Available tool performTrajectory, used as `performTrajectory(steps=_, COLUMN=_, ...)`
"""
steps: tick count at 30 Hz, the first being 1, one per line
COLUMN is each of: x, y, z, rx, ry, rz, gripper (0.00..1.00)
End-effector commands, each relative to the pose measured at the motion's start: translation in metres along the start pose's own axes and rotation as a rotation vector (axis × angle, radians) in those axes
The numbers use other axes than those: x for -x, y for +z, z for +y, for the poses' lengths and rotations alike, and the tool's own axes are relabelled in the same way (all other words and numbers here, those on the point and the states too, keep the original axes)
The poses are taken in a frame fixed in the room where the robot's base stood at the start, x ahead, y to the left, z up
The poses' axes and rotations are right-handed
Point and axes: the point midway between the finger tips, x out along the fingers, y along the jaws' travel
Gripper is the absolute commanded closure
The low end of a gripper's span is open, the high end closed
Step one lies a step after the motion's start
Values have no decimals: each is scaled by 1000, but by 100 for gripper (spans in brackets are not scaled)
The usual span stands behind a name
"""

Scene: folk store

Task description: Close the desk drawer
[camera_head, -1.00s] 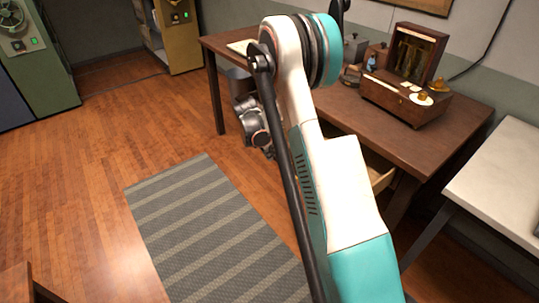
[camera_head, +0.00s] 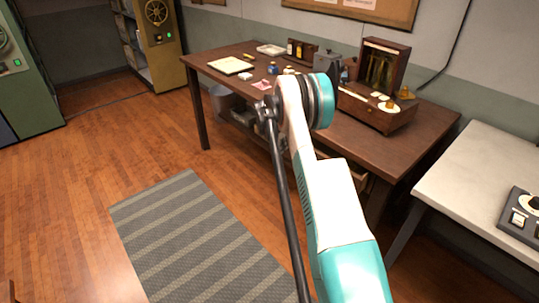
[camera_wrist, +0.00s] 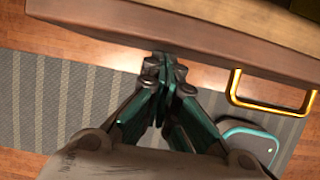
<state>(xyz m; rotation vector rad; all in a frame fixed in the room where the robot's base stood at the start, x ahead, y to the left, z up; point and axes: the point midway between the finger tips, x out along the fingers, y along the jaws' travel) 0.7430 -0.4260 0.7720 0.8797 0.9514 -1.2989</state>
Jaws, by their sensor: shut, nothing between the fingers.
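The dark wooden desk (camera_head: 425,132) stands against the back wall in the head view. A small part of its drawer (camera_head: 361,179) shows beneath the desk top, mostly hidden behind my arm. In the wrist view, the wooden drawer front (camera_wrist: 200,38) crosses the top, with a yellow metal handle (camera_wrist: 268,106) at right. My gripper (camera_wrist: 168,60) is shut and empty. Its fingertips are at the lower edge of the drawer front, left of the handle; I cannot tell if they touch it. How far the drawer stands out is unclear.
A striped grey rug (camera_head: 195,235) lies on the wooden floor before the desk. An open wooden box (camera_head: 375,112) and small items stand on the desk. A pale table (camera_head: 480,180) is at right. Open floor lies to the left.

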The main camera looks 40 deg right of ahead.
Motion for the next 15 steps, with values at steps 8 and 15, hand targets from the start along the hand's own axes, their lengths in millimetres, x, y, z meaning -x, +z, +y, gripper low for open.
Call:
performTrajectory(steps=8, x=-19, y=49, z=0, rx=-1, ry=-1, rz=0, gripper=100)
performTrajectory(steps=15, x=-26, y=66, z=0, rx=0, ry=0, rz=0, gripper=100)
